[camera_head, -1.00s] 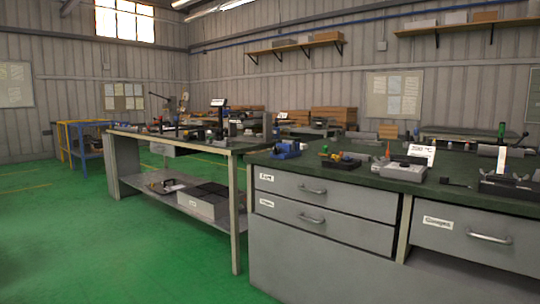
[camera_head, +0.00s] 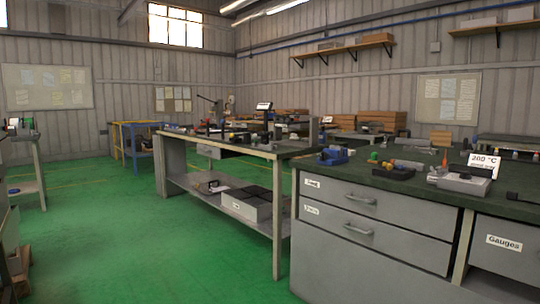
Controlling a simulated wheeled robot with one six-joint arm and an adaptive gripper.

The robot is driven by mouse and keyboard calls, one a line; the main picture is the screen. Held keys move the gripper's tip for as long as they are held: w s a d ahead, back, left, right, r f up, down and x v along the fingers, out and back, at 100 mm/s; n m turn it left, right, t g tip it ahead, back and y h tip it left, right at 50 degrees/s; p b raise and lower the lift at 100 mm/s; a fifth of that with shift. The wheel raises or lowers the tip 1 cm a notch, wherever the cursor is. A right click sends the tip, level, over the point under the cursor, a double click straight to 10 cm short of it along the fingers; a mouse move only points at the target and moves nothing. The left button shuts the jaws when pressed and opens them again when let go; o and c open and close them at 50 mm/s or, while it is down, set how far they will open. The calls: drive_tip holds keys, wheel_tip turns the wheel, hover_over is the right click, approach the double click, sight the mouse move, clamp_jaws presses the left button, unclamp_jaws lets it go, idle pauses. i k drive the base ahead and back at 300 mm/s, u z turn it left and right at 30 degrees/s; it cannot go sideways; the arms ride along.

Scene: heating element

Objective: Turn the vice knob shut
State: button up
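A small blue object that looks like a vice (camera_head: 333,156) sits on the left end of the dark green top of the near grey workbench (camera_head: 410,186). It is too small in view to make out its knob or how far its jaws are open. My gripper is not in view.
The near bench has drawers (camera_head: 338,191), several tools and a "200 °C" sign (camera_head: 481,160) on a grey device. A second bench (camera_head: 277,223) with a lower shelf stands left of it. A blue and yellow frame table (camera_head: 131,149) stands farther back. Green floor (camera_head: 120,235) is open at left.

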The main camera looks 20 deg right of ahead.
sight(323, 156)
drive_tip(key=z, duration=0.05)
drive_tip(key=i, duration=1.25)
drive_tip(key=z, duration=0.4)
